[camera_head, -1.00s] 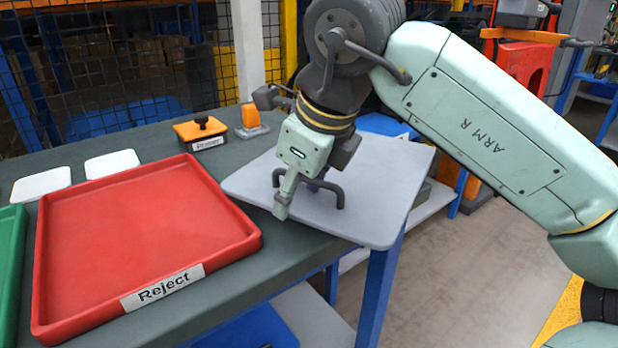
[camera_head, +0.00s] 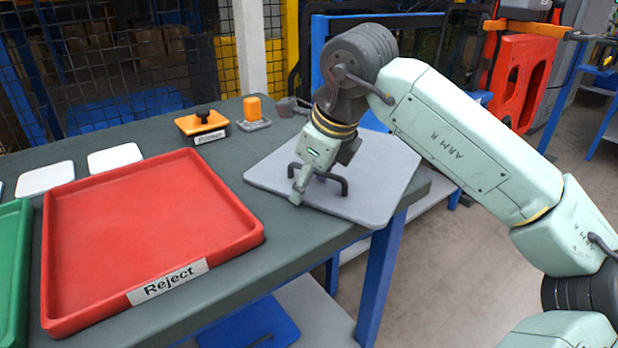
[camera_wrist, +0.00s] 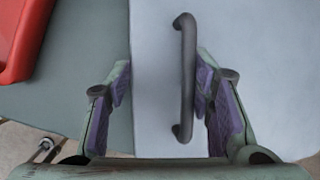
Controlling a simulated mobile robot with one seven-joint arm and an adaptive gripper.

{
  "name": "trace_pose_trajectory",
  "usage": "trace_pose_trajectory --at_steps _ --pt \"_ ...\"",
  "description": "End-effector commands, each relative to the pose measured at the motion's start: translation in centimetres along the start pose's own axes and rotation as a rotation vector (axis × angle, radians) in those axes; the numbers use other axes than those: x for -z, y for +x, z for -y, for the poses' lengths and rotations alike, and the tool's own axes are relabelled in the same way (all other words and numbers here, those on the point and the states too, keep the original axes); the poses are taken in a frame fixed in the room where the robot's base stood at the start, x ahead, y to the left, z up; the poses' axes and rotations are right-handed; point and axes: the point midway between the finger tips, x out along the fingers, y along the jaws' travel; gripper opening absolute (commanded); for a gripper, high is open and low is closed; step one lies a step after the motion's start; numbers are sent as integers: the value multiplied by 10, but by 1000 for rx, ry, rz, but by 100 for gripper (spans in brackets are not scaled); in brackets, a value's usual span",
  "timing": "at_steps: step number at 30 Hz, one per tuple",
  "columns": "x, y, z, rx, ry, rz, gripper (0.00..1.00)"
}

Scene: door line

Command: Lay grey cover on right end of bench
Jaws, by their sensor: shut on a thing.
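The grey cover (camera_head: 382,172) is a flat plate with rounded corners and a dark arched handle. It is level over the right end of the bench (camera_head: 235,170), low to its top; I cannot tell whether it touches. Its front corner is close to the bench's front edge, and a strip of bench top shows to its right. My gripper (camera_head: 298,196) points down at the middle of the cover, shut on the handle. In the wrist view the handle (camera_wrist: 187,75) lies between my fingers (camera_wrist: 160,95), nearer the right one.
A red Reject tray (camera_head: 145,235) stands left of the cover with bench top between. An orange-and-black block (camera_head: 202,125) and an orange-topped piece (camera_head: 252,112) stand behind. White plates (camera_head: 115,158) and a green tray (camera_head: 10,255) are further left. Mesh fencing is behind the bench.

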Motion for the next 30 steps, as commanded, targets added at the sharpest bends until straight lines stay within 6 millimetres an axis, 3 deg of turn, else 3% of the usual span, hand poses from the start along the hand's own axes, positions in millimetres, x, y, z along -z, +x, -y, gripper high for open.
trace_pose_trajectory --at_steps 4,5,12,14,23,26,30 --pt "1 3 0 2 0 1 4" --pt "1 3 -1 0 1 0 49" --pt "1 2 0 0 1 0 65" --pt "1 2 0 0 1 0 68" --pt "0 1 0 0 1 0 68" --pt "0 -4 0 1 1 0 68" --pt "0 -26 1 4 3 -1 68"
